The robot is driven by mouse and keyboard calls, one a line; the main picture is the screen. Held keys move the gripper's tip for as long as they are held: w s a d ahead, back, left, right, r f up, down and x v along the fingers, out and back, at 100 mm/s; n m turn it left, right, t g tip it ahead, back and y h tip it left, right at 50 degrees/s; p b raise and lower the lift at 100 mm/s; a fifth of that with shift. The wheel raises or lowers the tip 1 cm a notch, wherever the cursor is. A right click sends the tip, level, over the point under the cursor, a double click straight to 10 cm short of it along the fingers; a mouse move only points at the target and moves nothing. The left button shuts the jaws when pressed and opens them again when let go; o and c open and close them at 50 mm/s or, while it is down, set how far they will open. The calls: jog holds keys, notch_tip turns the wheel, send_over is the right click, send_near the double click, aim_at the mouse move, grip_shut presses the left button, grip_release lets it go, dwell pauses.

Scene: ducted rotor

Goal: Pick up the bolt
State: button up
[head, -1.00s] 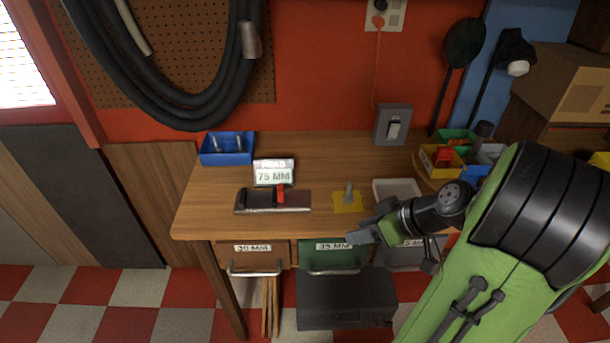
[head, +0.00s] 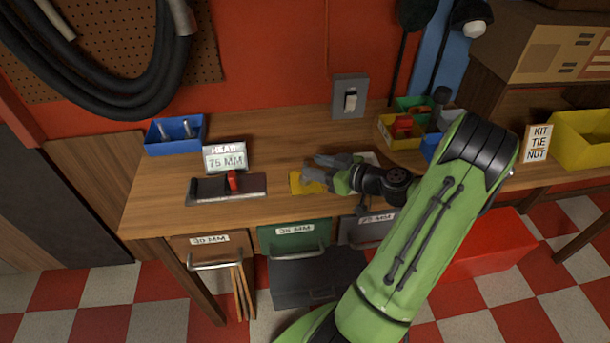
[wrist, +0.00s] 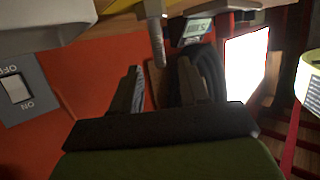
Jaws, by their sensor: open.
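The bolt (wrist: 157,38) is a grey metal shaft in the wrist view, where the scene appears upside down with the bench at the top. Its free end lies between my two fingertips, with visible gaps to both sides. In the head view my gripper (head: 315,168) is low over the yellow pad (head: 300,184) and hides the bolt. My gripper (wrist: 160,74) is open, with one finger on each side of the bolt's end. How deep the bolt sits between the fingers is hard to tell.
A display reading 75 MM (head: 225,158) and a dark fixture with a red part (head: 232,181) stand left of the pad. A blue bin (head: 176,148) holds upright metal pieces. Coloured bins (head: 398,143) stand to the right. A wall switch (head: 350,98) is behind.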

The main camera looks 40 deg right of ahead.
aim_at(305, 163)
jog(key=x, duration=0.4)
jog(key=shift+w, duration=0.15)
jog(key=shift+c, duration=0.8)
grip_shut()
